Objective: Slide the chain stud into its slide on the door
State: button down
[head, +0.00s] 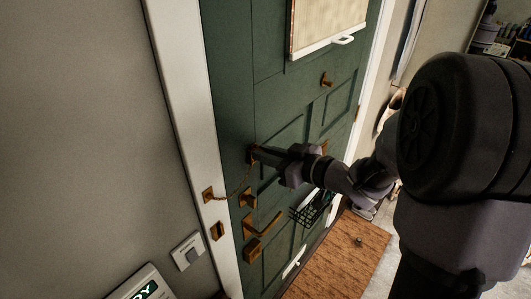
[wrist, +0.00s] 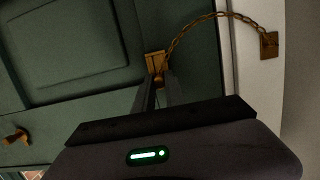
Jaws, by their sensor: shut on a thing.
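The brass slide (wrist: 154,63) is fixed on the green door (head: 235,90). The brass chain (wrist: 210,17) arcs from its plate (wrist: 269,44) on the white frame to the stud (wrist: 158,79); it also shows in the head view (head: 232,193), sagging from the plate (head: 208,195). My gripper (wrist: 160,88) is shut on the stud, right at one end of the slide. In the head view my gripper (head: 258,154) reaches the door from the right and covers most of the slide. I cannot tell whether the stud is inside the slot or just against it.
Below on the door are a brass thumb-turn (head: 247,197), a lever handle (head: 262,227) and a wire basket (head: 313,208). A doormat (head: 340,255) lies on the floor.

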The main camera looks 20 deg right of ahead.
jog(key=shift+f+b, duration=0.9)
jog(key=shift+f, duration=0.3)
jog(key=c, duration=1.3)
grip_release()
jog(key=p+v, duration=0.3)
jog(key=v, duration=1.4)
jog(key=shift+s+d+r, duration=0.1)
jog(key=shift+s+d, duration=0.05)
